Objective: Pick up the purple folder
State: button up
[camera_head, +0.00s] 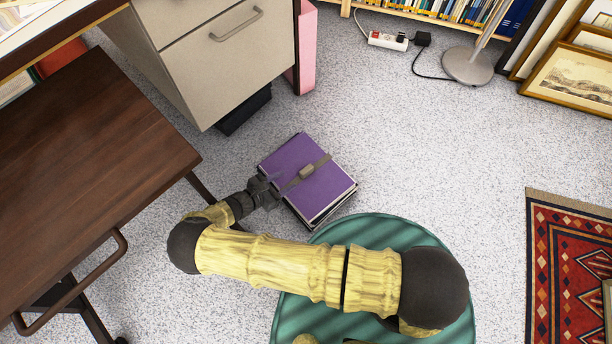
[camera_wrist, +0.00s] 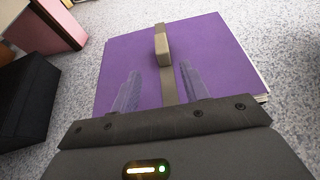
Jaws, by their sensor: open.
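The purple folder (camera_head: 300,163) lies flat on top of a low stack on the speckled floor, with a grey-brown strap and a small buckle-like block (camera_head: 306,171) across it. It also fills the middle of the wrist view (camera_wrist: 205,60), where the strap runs away from me with the block (camera_wrist: 161,46) on it. My gripper (camera_head: 274,183) is at the folder's left edge in the head view. In the wrist view its two fingers (camera_wrist: 158,88) are apart, over the purple cover, one on each side of the strap. I cannot tell whether the fingertips touch the cover.
A beige drawer cabinet (camera_head: 225,65) and a pink file (camera_head: 307,48) stand behind. A brown wooden table (camera_head: 85,150) is at left. A power strip (camera_head: 388,41), lamp base (camera_head: 468,66) and framed prints (camera_head: 570,80) are farther back. A patterned rug (camera_head: 570,250) lies right. Open floor lies between.

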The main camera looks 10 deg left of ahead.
aim_at(300, 174)
jog(key=b+x, duration=0.1)
jog(key=x, duration=0.2)
jog(key=shift+f, duration=0.1)
jog(key=shift+w+d, duration=0.15)
jog(key=shift+w, duration=0.05)
jog(key=shift+d, duration=0.1)
jog(key=b+x, duration=0.3)
jog(key=x, duration=0.2)
jog(key=shift+s+d, duration=0.1)
jog(key=shift+d, duration=0.05)
grip_shut()
